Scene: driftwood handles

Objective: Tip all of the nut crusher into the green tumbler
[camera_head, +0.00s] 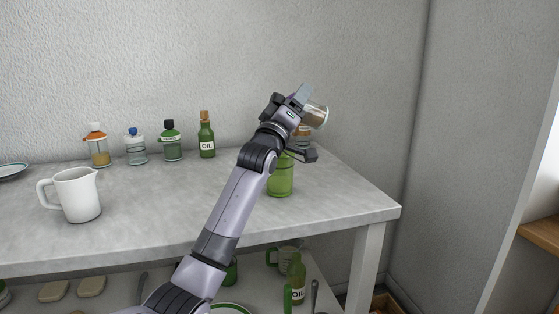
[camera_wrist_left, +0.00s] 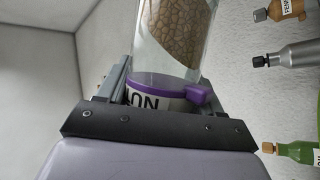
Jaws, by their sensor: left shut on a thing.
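My left gripper (camera_head: 301,97) is shut on the nut crusher (camera_head: 317,115), a clear glass jar with brown contents. It is tilted well over, above the back right of the table. In the left wrist view the crusher (camera_wrist_left: 172,35) shows its purple collar and part of a label between the jaws (camera_wrist_left: 165,92). Brown contents show inside its glass. The green tumbler (camera_head: 281,180) stands upright on the table, below and to the left of the crusher. My arm hides part of its top. I cannot see inside the tumbler. My right gripper is out of view.
A white jug (camera_head: 77,195) stands at the left front. The table (camera_head: 170,205) is clear in the middle. Its right edge is near the tumbler.

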